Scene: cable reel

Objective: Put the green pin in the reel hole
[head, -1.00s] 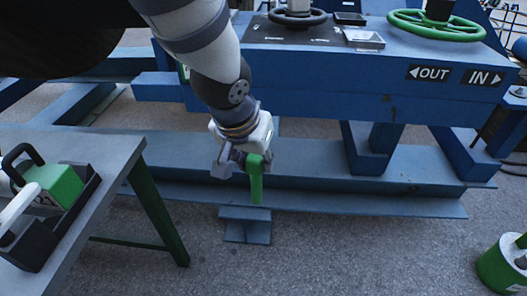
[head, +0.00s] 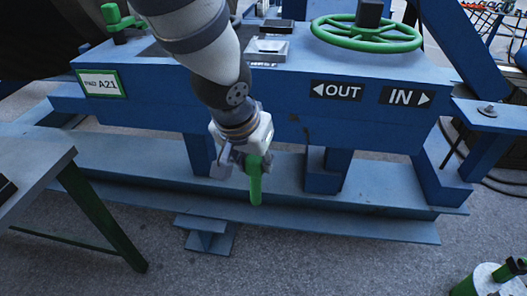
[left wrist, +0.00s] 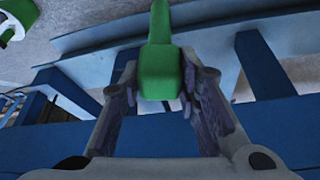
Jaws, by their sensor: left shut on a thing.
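My left gripper (head: 240,163) is shut on the green pin (head: 255,182), which hangs down from the fingers in front of the blue reel stand. In the left wrist view the pin (left wrist: 160,70) sits between the two fingers (left wrist: 160,95), its narrow end pointing to the top of the picture. The pin is in the air, apart from the stand as far as I can tell. The reel hole cannot be made out in these views. My right gripper is not in view.
The blue stand (head: 250,100) has OUT and IN labels, an A21 sign (head: 99,83) and a green handwheel (head: 366,33). A grey table (head: 30,175) is at left. A green-and-white object (head: 490,280) stands at lower right. Grey floor in front is clear.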

